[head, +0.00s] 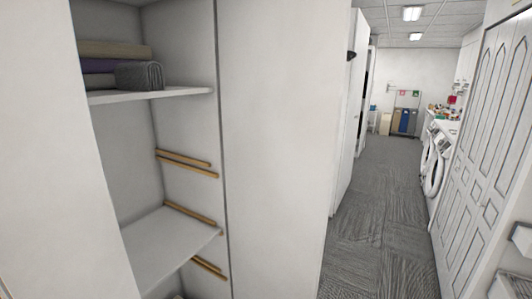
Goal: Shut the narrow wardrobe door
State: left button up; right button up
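The wardrobe stands open on the left of the head view, with its shelves showing. A plain white panel (272,140) stands upright just right of the opening, with a dark gap along its left edge; it looks like the wardrobe door standing open, but I cannot be sure. Another white panel (45,160) covers the left side of the opening. No handle shows on either panel. Neither of my grippers is in view.
Folded cloths (115,65) lie on the upper shelf (150,94); a lower shelf (165,245) is bare. A white door (347,130) stands beyond. The carpeted aisle (375,215) is clear, with panelled doors (485,130) and washing machines (435,170) along the right.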

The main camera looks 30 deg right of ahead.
aim_at(282, 63)
jog(key=l+u, duration=0.15)
jog(key=l, duration=0.4)
jog(key=i+l+u, duration=0.2)
jog(key=l, duration=0.4)
jog(key=k+l+u, duration=0.15)
jog(key=l, duration=0.4)
jog(key=l+u, duration=0.2)
jog(key=l, duration=0.4)
jog(key=k+l+u, duration=0.15)
jog(key=l, duration=0.4)
jog(key=l+u, duration=0.2)
jog(key=l, duration=0.4)
jog(key=k, duration=0.05)
